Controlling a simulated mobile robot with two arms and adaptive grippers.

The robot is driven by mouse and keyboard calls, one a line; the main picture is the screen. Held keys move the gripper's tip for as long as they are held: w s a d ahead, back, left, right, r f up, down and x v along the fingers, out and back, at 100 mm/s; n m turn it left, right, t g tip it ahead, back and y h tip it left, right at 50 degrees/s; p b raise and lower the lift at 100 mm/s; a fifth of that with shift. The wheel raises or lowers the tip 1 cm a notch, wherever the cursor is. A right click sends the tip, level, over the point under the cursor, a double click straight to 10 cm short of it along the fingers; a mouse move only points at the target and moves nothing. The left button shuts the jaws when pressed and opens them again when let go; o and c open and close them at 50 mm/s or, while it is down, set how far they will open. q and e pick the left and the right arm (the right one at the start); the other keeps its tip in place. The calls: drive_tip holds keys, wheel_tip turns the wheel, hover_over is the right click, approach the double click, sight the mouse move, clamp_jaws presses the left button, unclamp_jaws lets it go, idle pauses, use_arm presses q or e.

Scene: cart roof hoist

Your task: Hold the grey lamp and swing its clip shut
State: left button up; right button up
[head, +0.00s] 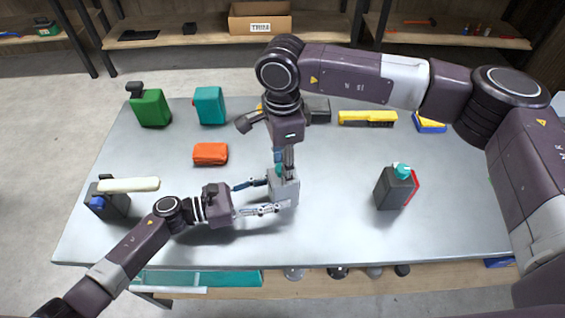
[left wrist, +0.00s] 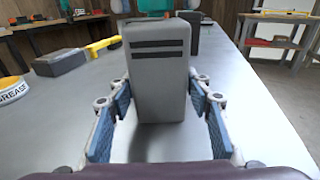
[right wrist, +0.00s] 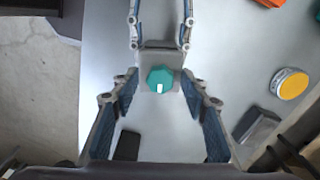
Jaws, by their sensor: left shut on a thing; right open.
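The grey lamp (head: 285,188) stands upright at the middle of the table, a box-like body with a teal knob (right wrist: 160,78) on top. In the left wrist view the lamp (left wrist: 160,85) shows two dark slots on its face. My left gripper (head: 277,196) has come in from the left and is shut on the lamp body, a finger on each side. My right gripper (head: 284,160) points down from above, open; in the right wrist view its fingers (right wrist: 160,105) are spread apart either side of the knob. I cannot make out the clip clearly.
A black and red can (head: 395,188) stands to the right. An orange box (head: 210,154) lies left of my right gripper; green (head: 150,108) and teal (head: 209,106) cans stand behind. A yellow brush (head: 367,118) and grease tin (right wrist: 290,84) are at the back.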

drive_tip(key=shift+c, duration=0.5)
clamp_jaws()
drive_tip(key=shift+m, duration=0.4)
drive_tip(key=m, duration=0.8)
drive_tip(key=shift+m, duration=0.3)
drive_tip(key=m, duration=0.4)
use_arm(q)
drive_tip(key=shift+f, duration=0.1)
use_arm(e)
drive_tip(key=shift+m, duration=2.1)
